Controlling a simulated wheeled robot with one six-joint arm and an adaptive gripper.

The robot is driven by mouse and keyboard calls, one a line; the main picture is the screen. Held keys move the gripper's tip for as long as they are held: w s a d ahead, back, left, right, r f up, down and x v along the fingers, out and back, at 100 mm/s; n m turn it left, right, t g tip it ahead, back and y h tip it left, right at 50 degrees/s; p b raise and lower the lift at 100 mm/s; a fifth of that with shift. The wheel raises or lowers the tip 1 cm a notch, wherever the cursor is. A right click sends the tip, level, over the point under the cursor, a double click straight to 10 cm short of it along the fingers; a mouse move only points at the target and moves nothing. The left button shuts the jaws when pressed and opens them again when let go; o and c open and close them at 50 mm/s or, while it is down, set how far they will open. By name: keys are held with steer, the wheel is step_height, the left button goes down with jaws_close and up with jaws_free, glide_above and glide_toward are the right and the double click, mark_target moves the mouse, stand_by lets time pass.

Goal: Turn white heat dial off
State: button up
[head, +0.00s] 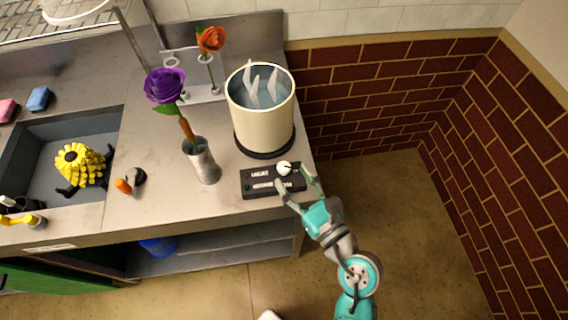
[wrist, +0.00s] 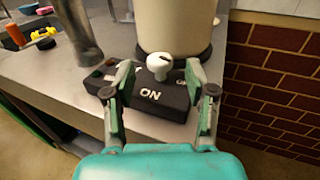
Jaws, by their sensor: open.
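The white heat dial (head: 284,168) sits on a black control box (head: 258,187) at the counter's front right corner. In the wrist view the dial (wrist: 159,65) stands upright on the box, with the word ON printed in front of it. My gripper (head: 296,181) is open at the box. Its fingers (wrist: 158,84) stand either side of the dial, with a gap to it on both sides. The cream pot (head: 262,112) stands on a dark round base just behind the box, with pale wavy shapes above its contents.
A metal vase (head: 202,160) with a purple flower (head: 165,86) stands left of the box. A rack (head: 190,92) holds an orange flower (head: 211,40). A sink (head: 40,150) with a yellow figure (head: 82,163) is farther left. A brick wall (head: 350,95) is at right, beyond open floor.

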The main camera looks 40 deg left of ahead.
mark_target(287, 171)
steer(key=shift+x, duration=2.3)
jaws_close()
